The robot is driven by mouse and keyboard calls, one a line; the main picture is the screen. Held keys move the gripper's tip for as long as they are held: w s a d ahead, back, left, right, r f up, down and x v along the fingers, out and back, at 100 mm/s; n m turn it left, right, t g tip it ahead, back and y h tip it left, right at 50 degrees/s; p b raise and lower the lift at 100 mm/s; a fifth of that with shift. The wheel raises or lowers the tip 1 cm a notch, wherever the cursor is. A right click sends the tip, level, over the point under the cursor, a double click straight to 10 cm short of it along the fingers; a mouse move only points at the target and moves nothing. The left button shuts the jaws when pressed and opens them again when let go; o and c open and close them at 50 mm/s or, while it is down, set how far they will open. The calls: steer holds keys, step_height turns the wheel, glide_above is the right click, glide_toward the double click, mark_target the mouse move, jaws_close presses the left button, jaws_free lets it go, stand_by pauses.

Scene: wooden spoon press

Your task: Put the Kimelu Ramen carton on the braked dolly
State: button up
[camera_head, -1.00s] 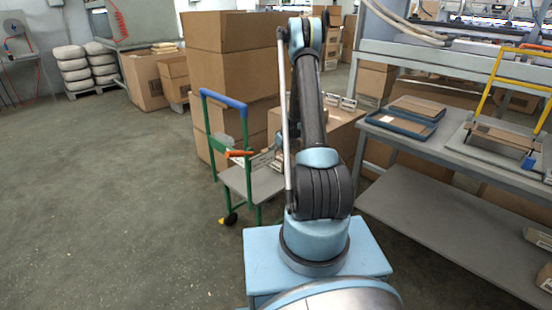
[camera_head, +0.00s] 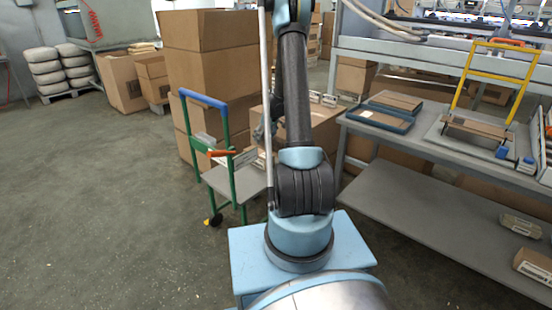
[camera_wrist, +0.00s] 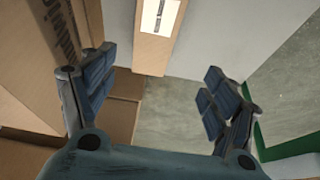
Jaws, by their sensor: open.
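The dolly (camera_head: 236,184) has a green frame, a blue handle and a grey platform, and stands left of my arm in the head view. A yellow part shows low by its wheel. My gripper (camera_wrist: 160,72) is open in the wrist view, with nothing between its fingers. A brown carton with a white label (camera_wrist: 151,55) lies beyond the fingertips. A larger printed carton (camera_wrist: 35,45) is beside the left finger. I cannot read Kimelu Ramen on any carton. My arm hides much of the gripper in the head view.
Tall stacked cartons (camera_head: 212,65) stand behind the dolly, and a lower carton (camera_head: 325,125) is behind my arm. A grey workbench (camera_head: 415,142) is at the right, with small cartons (camera_head: 521,226) on its lower shelf. The floor at left is clear.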

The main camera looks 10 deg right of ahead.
steer(key=s+a+r+m+h, duration=0.1)
steer(key=s+a+r+m, duration=0.2)
steer(key=s+r, duration=1.8)
steer(key=s+f+m, duration=0.2)
steer(key=s, duration=1.3)
steer(key=s+f+m+g+h, duration=0.1)
steer(key=s+f, duration=0.2)
steer(key=s, duration=1.2)
steer(key=shift+s+d+f+m+h, duration=0.2)
steer(key=shift+d+f+m+h, duration=0.1)
steer(key=shift+m, duration=0.1)
